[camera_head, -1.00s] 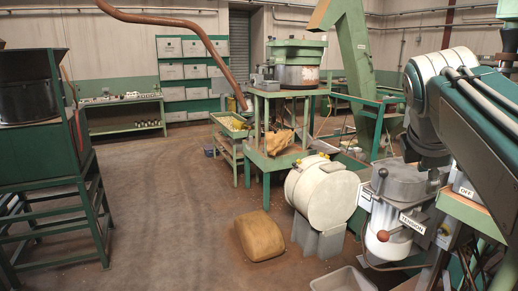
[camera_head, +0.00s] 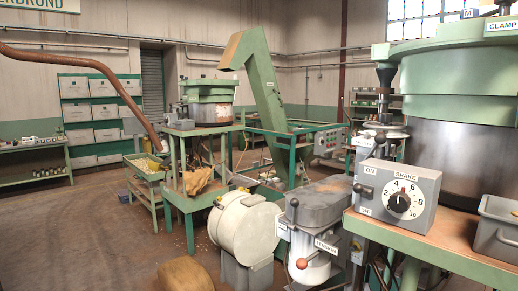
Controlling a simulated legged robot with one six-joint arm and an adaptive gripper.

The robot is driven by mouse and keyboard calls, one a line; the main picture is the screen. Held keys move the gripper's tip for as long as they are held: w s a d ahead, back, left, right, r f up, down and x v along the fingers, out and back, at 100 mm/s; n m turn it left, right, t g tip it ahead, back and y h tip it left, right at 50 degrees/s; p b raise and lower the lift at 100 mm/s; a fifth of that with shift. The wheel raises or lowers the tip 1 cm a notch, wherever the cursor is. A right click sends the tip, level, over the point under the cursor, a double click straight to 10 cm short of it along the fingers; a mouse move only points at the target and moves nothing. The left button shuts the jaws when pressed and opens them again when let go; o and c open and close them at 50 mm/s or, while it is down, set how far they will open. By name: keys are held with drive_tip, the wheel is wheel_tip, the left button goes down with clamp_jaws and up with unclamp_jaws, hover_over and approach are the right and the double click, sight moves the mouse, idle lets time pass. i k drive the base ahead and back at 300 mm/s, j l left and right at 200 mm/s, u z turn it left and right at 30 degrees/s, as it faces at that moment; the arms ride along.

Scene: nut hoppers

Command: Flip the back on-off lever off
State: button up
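A grey control box (camera_head: 402,194) stands on the wooden-topped green bench at the right. Its front has a black SHAKE dial (camera_head: 399,202). I cannot tell whether another on-off lever stands farther back. My gripper is not in view.
A large green and steel hopper (camera_head: 460,125) stands behind the box, with a grey bin (camera_head: 497,230) to its right. A grey TENSION machine (camera_head: 318,225) with a red-brown knob and a white drum (camera_head: 243,228) stand left of the bench. Open floor lies at left.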

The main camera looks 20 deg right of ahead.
sight(358, 189)
drive_tip(key=z, duration=0.9)
drive_tip(key=j+z, duration=0.35)
drive_tip(key=z, duration=0.15)
drive_tip(key=k+j+z, duration=0.1)
drive_tip(key=j+z, duration=0.25)
drive_tip(key=z, duration=0.15)
drive_tip(key=k+j+z, duration=0.1)
drive_tip(key=j+z, duration=0.2)
drive_tip(key=z, duration=0.15)
drive_tip(key=k+j+z, duration=0.15)
drive_tip(key=j, duration=0.35)
drive_tip(key=k+j+z, duration=0.15)
drive_tip(key=k+j, duration=0.2)
drive_tip(key=k+j+z, duration=0.15)
drive_tip(key=j, duration=0.35)
drive_tip(key=i+j+z, duration=0.25)
drive_tip(key=j, duration=0.4)
drive_tip(key=i+j+z, duration=0.1)
drive_tip(key=i+j, duration=0.15)
drive_tip(key=i+j+z, duration=0.1)
drive_tip(key=j, duration=0.35)
drive_tip(key=i, duration=0.05)
